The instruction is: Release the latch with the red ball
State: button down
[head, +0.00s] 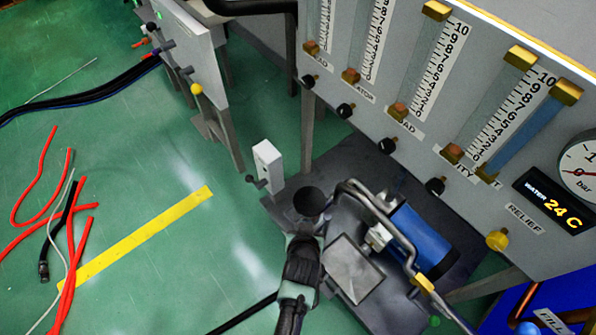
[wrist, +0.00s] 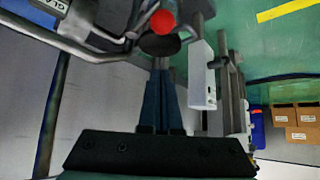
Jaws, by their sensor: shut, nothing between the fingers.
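The red ball (wrist: 163,22) shows at the top of the wrist view, just beyond a dark round disc (wrist: 160,45). I cannot make out the ball in the head view. My gripper's two dark fingers (wrist: 160,68) are together and empty, pointing toward the disc and ball. Whether they touch is unclear. In the head view my gripper (head: 303,258) is over the machine's dark base, just below a dark round part (head: 308,201), and its fingertips are hard to see. The latch itself cannot be clearly told apart.
A bent grey pipe (head: 375,205) and blue cylinder (head: 422,240) stand close to the right. A white box (head: 267,164) stands behind. The gauge panel (head: 400,130) rises at the back right. Red hoses (head: 72,235) lie on the left floor near a yellow strip (head: 135,240).

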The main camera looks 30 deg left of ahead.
jog(key=shift+s+d+r+p, duration=0.2)
jog(key=shift+s+d+r, duration=0.05)
jog(key=shift+d+r, duration=0.35)
jog(key=shift+s+d+r+p, duration=0.2)
jog(key=shift+d+r, duration=0.25)
jog(key=shift+r, duration=0.15)
